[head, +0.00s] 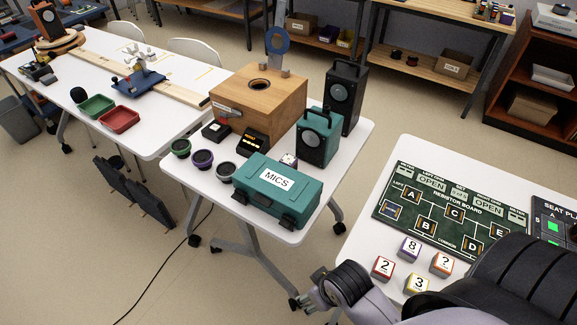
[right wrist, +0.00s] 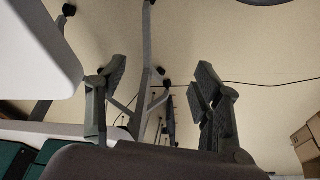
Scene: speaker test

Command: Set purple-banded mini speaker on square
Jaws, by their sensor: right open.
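The purple-banded mini speaker (head: 203,160) is a small dark round cup shape with a purple rim. It stands on the white middle table, between a green-banded one (head: 181,148) and a grey-banded one (head: 226,172). My right gripper (head: 306,291) is at the bottom of the head view, below and to the right of that table, well apart from the speaker. In the right wrist view its two fingers (right wrist: 161,78) are spread with nothing between them. Yellow tape lines (head: 207,73) show on the far left table; I cannot tell whether they form the square. My left gripper is not seen.
A teal MICS case (head: 277,190), a wooden box (head: 258,102), a teal speaker (head: 318,138) and a black speaker (head: 344,97) crowd the middle table. A resistor board (head: 453,212) and several numbered cubes (head: 410,249) lie on the right table. A floor gap separates the tables.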

